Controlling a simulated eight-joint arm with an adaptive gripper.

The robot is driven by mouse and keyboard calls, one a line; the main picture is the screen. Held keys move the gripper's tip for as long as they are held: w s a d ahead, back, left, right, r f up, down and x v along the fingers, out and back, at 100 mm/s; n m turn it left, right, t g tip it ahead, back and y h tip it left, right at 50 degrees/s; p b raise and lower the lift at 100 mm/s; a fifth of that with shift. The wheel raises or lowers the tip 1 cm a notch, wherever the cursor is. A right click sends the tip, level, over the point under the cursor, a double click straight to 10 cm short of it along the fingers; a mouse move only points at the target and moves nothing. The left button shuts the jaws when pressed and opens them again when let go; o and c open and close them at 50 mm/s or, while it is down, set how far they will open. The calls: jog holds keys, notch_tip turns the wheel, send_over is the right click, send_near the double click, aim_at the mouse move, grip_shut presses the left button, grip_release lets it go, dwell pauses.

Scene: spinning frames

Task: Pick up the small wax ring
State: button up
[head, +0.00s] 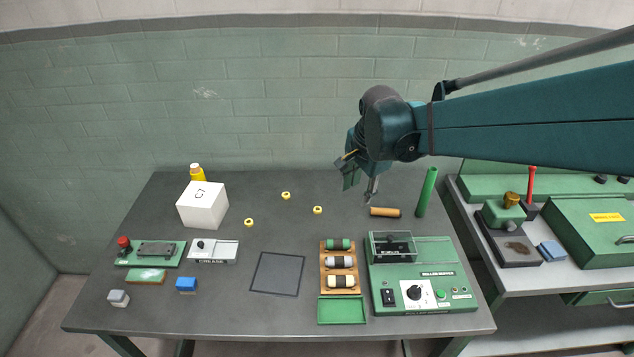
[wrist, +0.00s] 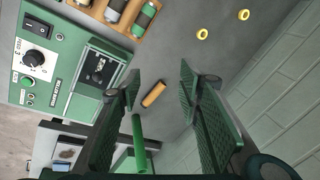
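Three small yellow rings lie apart on the dark table: a left ring (head: 249,222), a back middle ring (head: 286,195) and a right ring (head: 317,210). They look alike in size, so I cannot tell which one is the small wax ring. The wrist view shows two yellow rings, one at the top right (wrist: 243,15) and one lower (wrist: 202,34). My gripper (head: 360,182) is open and empty above the back right of the table, to the right of the rings. Its spread fingers (wrist: 160,80) also show in the wrist view, with no ring between them.
An orange-brown cylinder (head: 385,212) lies below my gripper, and a green tube (head: 427,192) stands beside it. A green machine (head: 425,300) and a wooden tray (head: 326,283) of spools are in front. A white box (head: 184,216) stands left. The table around the rings is clear.

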jog(key=w+a+f+m+g+p, duration=0.3)
jog(key=w+a+f+m+p, duration=0.3)
jog(key=w+a+f, duration=0.5)
jog(key=shift+w+f+m+p, duration=0.3)
jog(key=shift+w+f+m, duration=0.4)
jog(key=shift+w+m, duration=0.8)
jog(key=shift+w+n, duration=0.25)
jog(key=shift+n, duration=0.05)
jog(key=shift+f, duration=1.3)
jog(key=shift+f, duration=0.15)
jog(key=shift+a+f, duration=0.1)
jog(key=shift+f, duration=2.35)
jog(key=c, duration=0.7)
